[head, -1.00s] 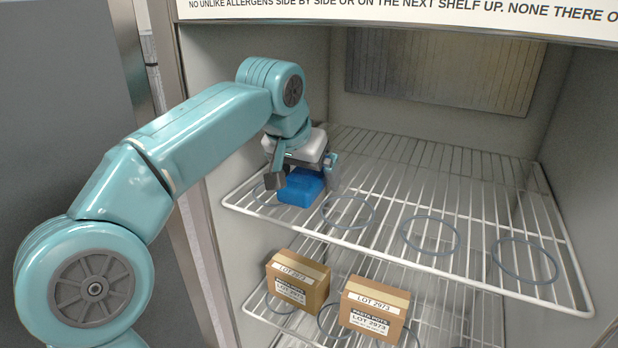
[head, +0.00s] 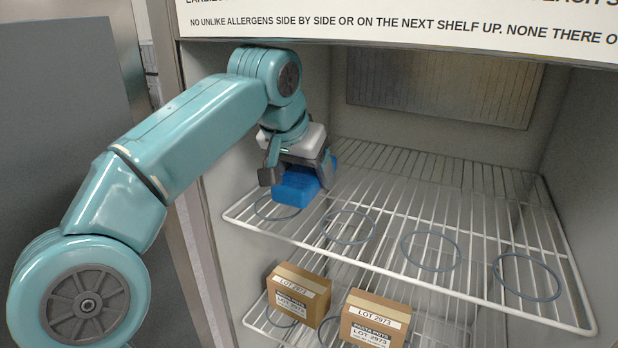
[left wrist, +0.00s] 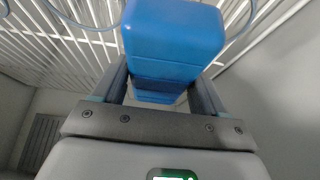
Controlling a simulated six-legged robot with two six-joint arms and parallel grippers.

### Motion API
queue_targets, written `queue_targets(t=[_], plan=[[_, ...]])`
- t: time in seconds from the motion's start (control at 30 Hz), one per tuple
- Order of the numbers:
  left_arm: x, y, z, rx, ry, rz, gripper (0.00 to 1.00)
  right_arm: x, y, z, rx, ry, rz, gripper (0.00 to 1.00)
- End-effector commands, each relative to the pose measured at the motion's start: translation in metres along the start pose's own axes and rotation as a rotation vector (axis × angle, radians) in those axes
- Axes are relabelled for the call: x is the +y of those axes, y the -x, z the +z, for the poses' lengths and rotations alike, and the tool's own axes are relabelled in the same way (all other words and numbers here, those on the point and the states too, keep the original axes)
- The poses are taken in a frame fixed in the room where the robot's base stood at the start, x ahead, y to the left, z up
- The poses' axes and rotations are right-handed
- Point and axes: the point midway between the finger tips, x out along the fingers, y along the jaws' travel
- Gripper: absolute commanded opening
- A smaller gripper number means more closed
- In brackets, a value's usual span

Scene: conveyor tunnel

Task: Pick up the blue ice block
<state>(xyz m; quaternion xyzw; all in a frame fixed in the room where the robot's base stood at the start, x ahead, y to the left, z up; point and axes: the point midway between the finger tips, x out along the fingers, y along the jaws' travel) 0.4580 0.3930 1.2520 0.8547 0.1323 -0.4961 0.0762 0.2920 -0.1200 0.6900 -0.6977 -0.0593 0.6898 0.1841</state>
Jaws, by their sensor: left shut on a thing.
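The blue ice block (head: 296,188) is at the left end of the upper wire shelf (head: 440,240), over a ring marking. My left gripper (head: 294,176) is shut on it, with a finger on either side. The block looks raised a little above the shelf wires. In the left wrist view the blue ice block (left wrist: 172,42) fills the space between the fingers of my left gripper (left wrist: 160,88), with shelf wires behind it. My right gripper is not in view.
Ring markings (head: 431,251) sit empty along the upper shelf. Two cardboard boxes, one on the left (head: 298,293) and one on the right (head: 374,319), stand on the lower shelf. A sign (head: 400,22) hangs across the cabinet top. The cabinet's left wall is close to my left arm.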

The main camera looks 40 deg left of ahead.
Motion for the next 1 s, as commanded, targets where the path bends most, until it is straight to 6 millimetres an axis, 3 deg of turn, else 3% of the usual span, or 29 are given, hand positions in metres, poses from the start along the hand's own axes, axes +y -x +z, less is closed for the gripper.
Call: queue_targets(t=[0.07,0.5,0.7,1.0], plan=[[0.0,0.004,0.019,0.004,0.0,0.002,0.3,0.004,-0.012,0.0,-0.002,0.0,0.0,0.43],[0.0,0.059,0.109,0.004,-0.002,0.004,0.3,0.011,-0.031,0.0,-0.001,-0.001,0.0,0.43],[0.0,0.074,0.134,0.002,-0.001,0.003,0.3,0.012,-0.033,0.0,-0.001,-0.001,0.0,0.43],[0.0,0.08,0.144,0.001,0.002,0.0,0.3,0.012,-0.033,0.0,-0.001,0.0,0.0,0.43]])
